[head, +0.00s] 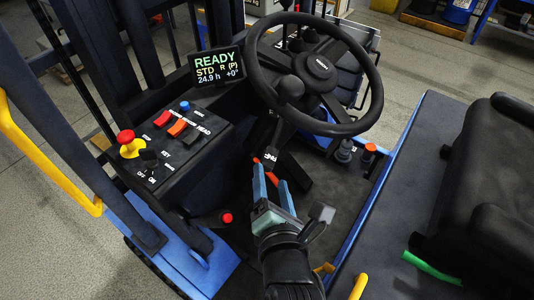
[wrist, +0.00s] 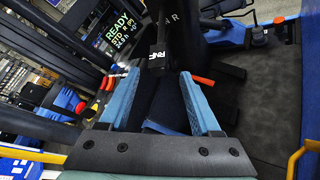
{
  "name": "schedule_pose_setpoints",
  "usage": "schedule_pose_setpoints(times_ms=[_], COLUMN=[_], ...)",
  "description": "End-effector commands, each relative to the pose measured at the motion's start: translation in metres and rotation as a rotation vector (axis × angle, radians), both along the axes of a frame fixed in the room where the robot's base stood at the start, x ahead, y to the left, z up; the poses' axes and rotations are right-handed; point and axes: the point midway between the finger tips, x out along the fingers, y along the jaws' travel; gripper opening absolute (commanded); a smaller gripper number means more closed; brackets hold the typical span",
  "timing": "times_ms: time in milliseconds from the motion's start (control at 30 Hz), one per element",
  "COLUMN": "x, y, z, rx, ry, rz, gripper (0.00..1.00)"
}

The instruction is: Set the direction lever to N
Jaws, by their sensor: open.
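The direction lever's black knob (head: 271,154), with white letters, shows below the steering wheel. In the wrist view the knob (wrist: 158,60) reads as letters R, N, F and lies just beyond the fingertips. My gripper (head: 270,177) has blue fingers and is open and empty, pointing up toward the knob. In the wrist view my gripper (wrist: 150,82) has its fingers on either side of the knob's line, apart from each other. I cannot tell whether a finger touches it. The display (head: 217,67) reads READY, STD, R (P).
The black steering wheel (head: 320,70) overhangs the lever area. A console (head: 170,145) with a red knob and rocker switches stands left. An orange-red bar (wrist: 202,80) lies right of the knob in the wrist view. The seat (head: 485,190) is at right; the floor between is open.

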Motion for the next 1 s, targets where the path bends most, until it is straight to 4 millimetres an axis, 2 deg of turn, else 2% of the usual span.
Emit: schedule_pose_setpoints(times_ms=[200, 433, 600, 900, 1000], x=[0.035, 0.059, 0.067, 0.068, 0.068], y=[0.003, 0.005, 0.006, 0.006, 0.006], z=[-0.007, -0.015, -0.019, -0.02, -0.02], rx=[0.001, 0.0, 0.0, 0.0, 0.0], ry=[0.0, 0.0, -0.001, -0.001, -0.001], rz=[0.0, 0.0, -0.001, -0.001, -0.001], gripper=[0.64, 0.64, 0.64, 0.64, 0.48])
